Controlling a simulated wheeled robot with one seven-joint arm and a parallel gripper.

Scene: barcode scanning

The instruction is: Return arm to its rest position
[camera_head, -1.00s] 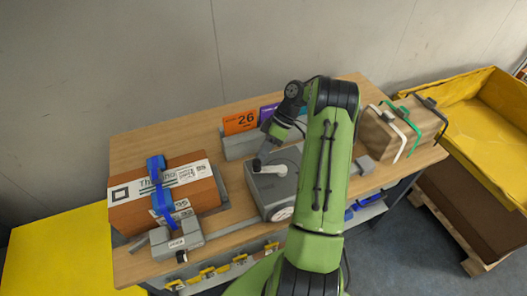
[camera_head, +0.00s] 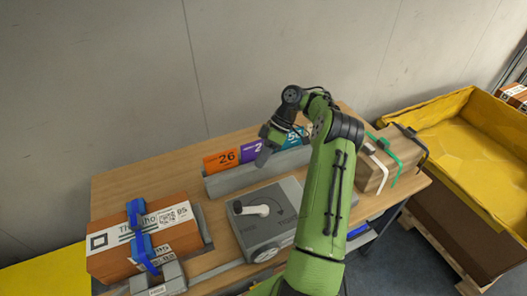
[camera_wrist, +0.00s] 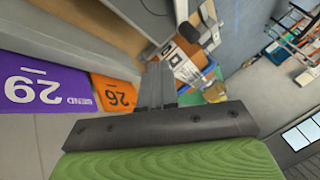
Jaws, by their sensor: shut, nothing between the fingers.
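My green arm reaches up over the wooden table (camera_head: 130,182) in the head view.
An orange box (camera_head: 150,236) with blue clamp parts stands at the left. A brown box (camera_head: 374,168) with white, green and black straps is at the right, beside a yellow bin (camera_head: 432,112). A purple card (camera_wrist: 45,92) stands next to the orange one.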

